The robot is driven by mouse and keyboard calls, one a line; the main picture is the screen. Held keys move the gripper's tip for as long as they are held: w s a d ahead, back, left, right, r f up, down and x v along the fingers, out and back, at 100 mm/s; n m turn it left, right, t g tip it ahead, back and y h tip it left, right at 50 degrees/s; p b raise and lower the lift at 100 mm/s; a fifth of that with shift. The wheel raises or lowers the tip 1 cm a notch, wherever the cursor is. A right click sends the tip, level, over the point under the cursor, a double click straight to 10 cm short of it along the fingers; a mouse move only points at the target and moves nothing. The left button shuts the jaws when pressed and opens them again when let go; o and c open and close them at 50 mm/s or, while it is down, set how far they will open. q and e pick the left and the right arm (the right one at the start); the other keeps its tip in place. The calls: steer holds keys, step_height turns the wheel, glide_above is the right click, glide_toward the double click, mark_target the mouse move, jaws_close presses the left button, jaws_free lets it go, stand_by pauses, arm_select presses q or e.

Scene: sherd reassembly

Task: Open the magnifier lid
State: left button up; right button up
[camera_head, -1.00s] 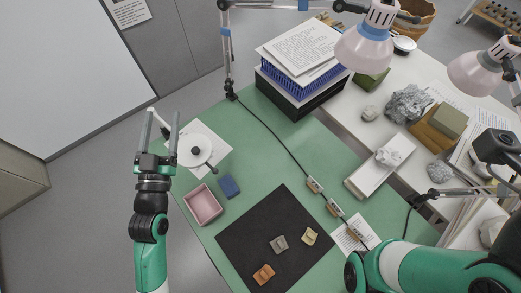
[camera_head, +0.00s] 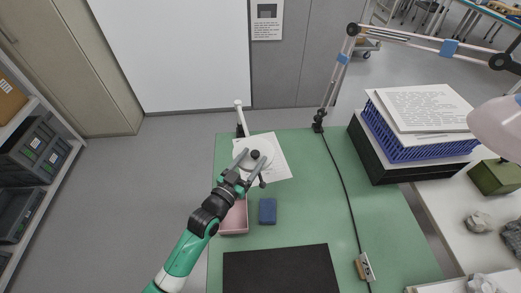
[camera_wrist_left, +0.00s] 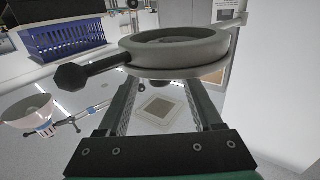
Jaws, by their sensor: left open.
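The magnifier is a round pale head with a grey disc lid (camera_head: 264,146) and a dark knob on it, at the green table's far left edge. A short handle with a dark knob (camera_head: 262,184) sticks out from it toward the near side. My left gripper (camera_head: 253,163) is open and empty at the magnifier. In the left wrist view the round grey rim (camera_wrist_left: 175,52) fills the top, with the dark handle knob (camera_wrist_left: 72,77) to its left. My open fingers (camera_wrist_left: 162,88) reach up toward the rim, which hides their tips; contact is unclear. My right gripper is out of view.
A pink tray (camera_head: 234,229) and a blue block (camera_head: 267,211) lie nearer on the table, close to my left arm. A dark mat (camera_head: 280,270) is at the front. A lamp post (camera_head: 328,95) and paper stack stand to the right.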

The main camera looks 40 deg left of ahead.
mark_target(260, 148)
arm_select(q)
steer(key=b+x, duration=0.1)
steer(key=x, duration=0.4)
steer(key=shift+w, duration=0.15)
jaws_close()
stand_by(1.2)
